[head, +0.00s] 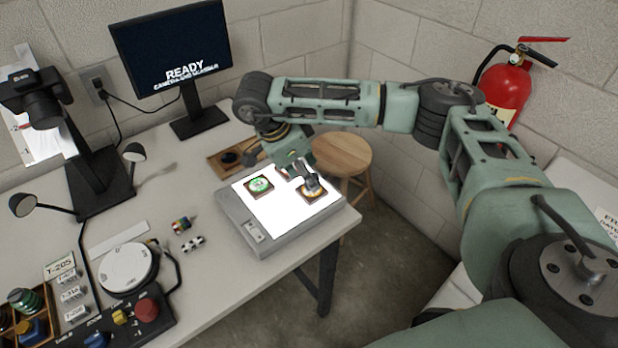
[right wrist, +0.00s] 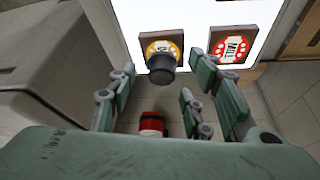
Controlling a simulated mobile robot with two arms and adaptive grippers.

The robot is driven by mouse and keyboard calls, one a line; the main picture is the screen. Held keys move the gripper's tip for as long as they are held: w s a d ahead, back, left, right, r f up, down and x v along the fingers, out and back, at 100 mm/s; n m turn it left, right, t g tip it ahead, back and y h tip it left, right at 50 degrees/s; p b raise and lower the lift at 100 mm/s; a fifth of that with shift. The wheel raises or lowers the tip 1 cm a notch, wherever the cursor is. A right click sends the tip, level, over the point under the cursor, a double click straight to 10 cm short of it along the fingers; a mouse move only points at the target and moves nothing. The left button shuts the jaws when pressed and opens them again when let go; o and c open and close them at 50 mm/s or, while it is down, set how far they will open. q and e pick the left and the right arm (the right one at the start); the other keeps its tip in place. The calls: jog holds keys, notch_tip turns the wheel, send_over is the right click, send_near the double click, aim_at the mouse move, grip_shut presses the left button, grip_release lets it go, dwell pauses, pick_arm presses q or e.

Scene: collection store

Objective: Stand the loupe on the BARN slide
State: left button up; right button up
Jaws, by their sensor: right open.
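A brown-framed slide with a yellow ring (right wrist: 150,43) lies on the lit panel of the light table (head: 285,222). The dark cylindrical loupe (right wrist: 162,71) stands upright at this slide's near edge in the right wrist view, covering part of its label, so I cannot read the whole word. I cannot tell whether the loupe rests fully on the slide. My right gripper (right wrist: 164,64) is open, with its fingers on either side of the loupe and apart from it. In the head view this gripper (head: 300,168) is over the yellow-ringed slide (head: 317,196). My left gripper is out of view.
A red MILL slide (right wrist: 231,46) lies beside the yellow-ringed one. A green slide (head: 260,184) lies on the panel's left. A wooden tray (head: 218,166) is behind the light table, with a stool (head: 342,152) beyond. Two small items (head: 181,225) stand left on the table.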

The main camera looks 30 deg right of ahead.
jog(key=v, duration=0.9)
jog(key=shift+a+r, duration=0.15)
jog(key=shift+r, duration=0.2)
